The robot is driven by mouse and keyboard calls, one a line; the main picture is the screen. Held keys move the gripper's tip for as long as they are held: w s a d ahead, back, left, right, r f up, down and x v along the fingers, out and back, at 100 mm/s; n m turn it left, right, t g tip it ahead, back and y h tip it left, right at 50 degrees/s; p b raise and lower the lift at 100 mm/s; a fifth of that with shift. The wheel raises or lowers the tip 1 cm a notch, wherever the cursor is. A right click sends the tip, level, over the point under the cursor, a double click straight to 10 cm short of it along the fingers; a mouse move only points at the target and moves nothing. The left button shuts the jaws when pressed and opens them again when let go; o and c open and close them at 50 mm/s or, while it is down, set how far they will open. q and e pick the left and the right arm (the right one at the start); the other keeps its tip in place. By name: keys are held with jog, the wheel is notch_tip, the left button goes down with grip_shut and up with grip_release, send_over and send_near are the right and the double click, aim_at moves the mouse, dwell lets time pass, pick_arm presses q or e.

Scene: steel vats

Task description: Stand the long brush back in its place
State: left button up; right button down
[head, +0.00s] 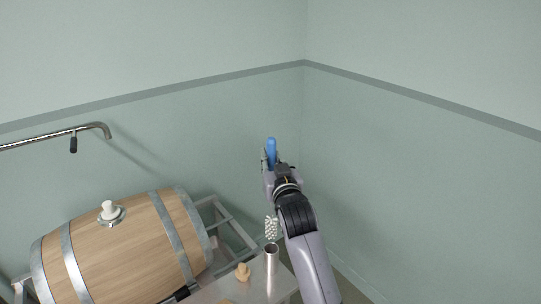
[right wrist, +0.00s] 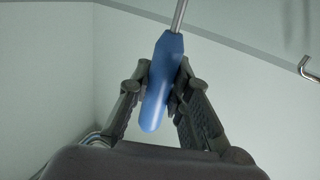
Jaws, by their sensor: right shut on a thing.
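The long brush shows its blue handle (head: 271,150) at the top and its white bristle head (head: 272,228) lower down; my right arm hides the rod between in the head view. My right gripper (head: 269,163) is shut on the blue handle. In the right wrist view the handle (right wrist: 162,85) sits between the fingers (right wrist: 163,92), with the steel rod (right wrist: 180,14) running out of it. An upright, open-topped steel tube (head: 271,265) stands on the table, just below the bristle head in the picture. I cannot tell the gap between them. My left gripper is not in view.
A wooden barrel (head: 130,250) with a white bung (head: 109,209) lies on a metal frame (head: 232,232) at left. A small wooden piece (head: 243,271) sits on the steel table (head: 212,292) beside the tube. A bent steel pipe (head: 92,128) juts in from the left. The wall stands behind.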

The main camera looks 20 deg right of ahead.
jog(key=shift+s+r, duration=0.1)
jog(key=shift+s, duration=0.05)
notch_tip(320, 180, down, 4)
jog(key=shift+r+b, duration=0.1)
jog(key=shift+b, duration=0.9)
jog(key=shift+f, duration=0.6)
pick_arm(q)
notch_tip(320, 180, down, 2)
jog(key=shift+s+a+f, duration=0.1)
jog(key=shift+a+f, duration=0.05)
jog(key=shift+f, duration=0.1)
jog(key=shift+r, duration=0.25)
pick_arm(e)
jog(key=shift+r, duration=0.1)
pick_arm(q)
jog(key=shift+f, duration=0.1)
